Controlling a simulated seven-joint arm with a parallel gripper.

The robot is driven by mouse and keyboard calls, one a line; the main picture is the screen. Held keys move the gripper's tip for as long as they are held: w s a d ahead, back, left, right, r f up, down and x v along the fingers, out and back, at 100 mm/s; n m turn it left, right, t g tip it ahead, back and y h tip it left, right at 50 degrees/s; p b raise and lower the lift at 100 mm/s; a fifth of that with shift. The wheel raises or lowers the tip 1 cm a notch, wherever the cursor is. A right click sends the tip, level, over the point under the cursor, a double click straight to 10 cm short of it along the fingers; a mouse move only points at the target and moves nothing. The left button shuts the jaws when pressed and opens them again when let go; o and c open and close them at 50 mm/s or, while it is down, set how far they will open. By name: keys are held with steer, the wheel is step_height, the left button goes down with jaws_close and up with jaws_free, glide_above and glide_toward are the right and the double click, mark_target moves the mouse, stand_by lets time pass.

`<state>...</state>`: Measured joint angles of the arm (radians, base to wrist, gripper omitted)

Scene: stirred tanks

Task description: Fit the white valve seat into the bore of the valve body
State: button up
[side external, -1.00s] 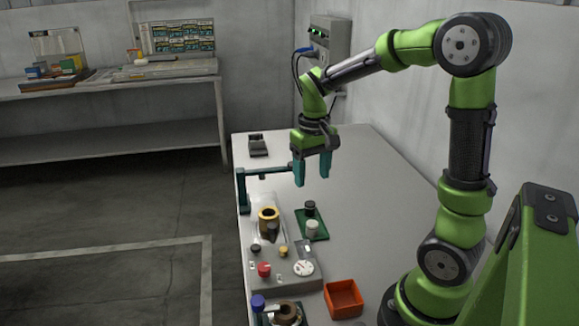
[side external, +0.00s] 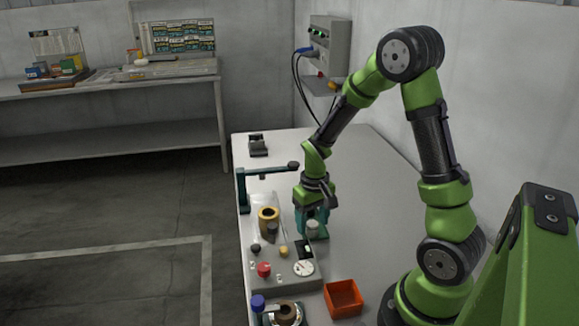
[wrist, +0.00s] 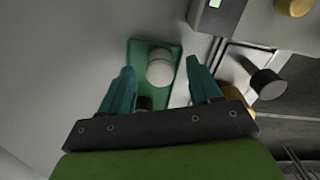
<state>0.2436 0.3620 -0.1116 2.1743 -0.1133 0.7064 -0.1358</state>
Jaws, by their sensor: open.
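The white valve seat (side external: 312,230) is a short pale cylinder. In the wrist view the seat (wrist: 160,70) stands on a green tray (wrist: 138,52). My gripper (side external: 314,224) is low over that tray, fingers pointing down. In the wrist view my open gripper (wrist: 159,67) has one finger on each side of the seat, with gaps visible; I cannot tell how far the tips reach down. A dark piece (wrist: 145,103) on the tray is partly hidden by my gripper. A brass-coloured cylinder with a dark opening (side external: 267,213), apparently the valve body, stands to the left of my gripper.
A teal post with a side arm (side external: 242,190) stands behind the brass cylinder. A grey panel with a red knob (side external: 264,270) and white dial (side external: 303,268) lies in front. An orange bin (side external: 343,298) and a blue-capped item (side external: 258,303) are nearer. The table's right side is clear.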

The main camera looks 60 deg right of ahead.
mark_target(312, 223)
steer(key=shift+f, duration=0.15)
steer(key=shift+c, duration=0.2)
steer(key=c, duration=1.1)
step_height(312, 223, up, 9)
steer(key=s+a, duration=0.5)
steer(key=a, duration=0.2)
steer(key=shift+m, duration=0.4)
steer(key=w+d, duration=0.1)
steer(key=w, duration=0.4)
steer(key=w+f, duration=0.1)
steer(key=w, duration=0.4)
steer(key=w+d, duration=0.1)
steer(key=w, duration=0.4)
steer(key=shift+w+d+f, duration=0.2)
steer(key=shift+w+d, duration=0.1)
steer(key=shift+d, duration=0.05)
steer(key=shift+w+f, duration=0.15)
steer(key=shift+f, duration=1.6)
